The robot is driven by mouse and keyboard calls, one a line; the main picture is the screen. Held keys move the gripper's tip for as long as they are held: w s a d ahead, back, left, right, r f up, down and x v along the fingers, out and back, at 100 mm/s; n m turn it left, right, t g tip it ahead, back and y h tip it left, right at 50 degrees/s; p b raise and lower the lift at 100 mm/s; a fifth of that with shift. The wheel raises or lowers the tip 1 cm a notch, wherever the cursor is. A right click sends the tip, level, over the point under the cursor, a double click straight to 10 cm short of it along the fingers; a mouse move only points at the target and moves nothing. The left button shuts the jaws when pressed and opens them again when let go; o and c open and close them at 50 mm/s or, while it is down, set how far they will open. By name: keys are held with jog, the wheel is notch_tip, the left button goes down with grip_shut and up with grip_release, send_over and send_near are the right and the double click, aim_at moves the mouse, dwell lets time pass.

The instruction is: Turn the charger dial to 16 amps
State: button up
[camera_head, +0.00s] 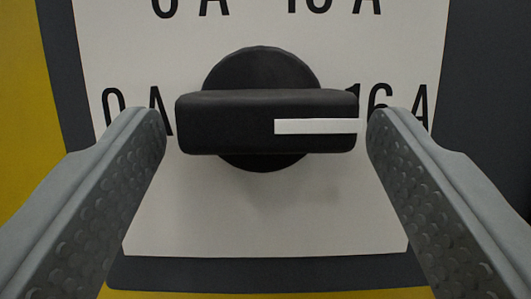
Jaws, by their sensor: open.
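The black charger dial (230,125) sits in the middle of the view, a bar-shaped handle on a round base. Its handle lies level, and its white pointer line (315,126) is on the right half, pointing right at the "16 A" label (392,108). My gripper (266,122) is open, with one grey finger at each end of the handle. Small gaps seem to show between the fingertips and the handle ends. The fingers partly cover the labels beside the dial.
The white label plate (260,220) carries a "0 A" label (130,112) at left and two more labels above, cut off by the top edge. A dark grey panel (480,110) surrounds the plate, with yellow (25,100) at left and along the bottom.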

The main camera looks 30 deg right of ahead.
jog(key=v, duration=1.7)
jog(key=shift+s+a, duration=0.15)
jog(key=shift+a, duration=0.05)
jog(key=s+a+r+n+t+y, duration=0.2)
jog(key=s+a+r+n+y, duration=0.4)
jog(key=a+r+y, duration=0.4)
jog(key=s+a+r+g+y, duration=0.1)
jog(key=s+r, duration=0.1)
jog(key=s, duration=0.5)
jog(key=s+a+r+n+g+y, duration=0.1)
jog(key=s+r+g, duration=0.1)
jog(key=s, duration=0.6)
jog(key=shift+s+r+y, duration=0.3)
jog(key=shift+s+r, duration=0.05)
jog(key=shift+r, duration=0.1)
jog(key=shift+c, duration=0.4)
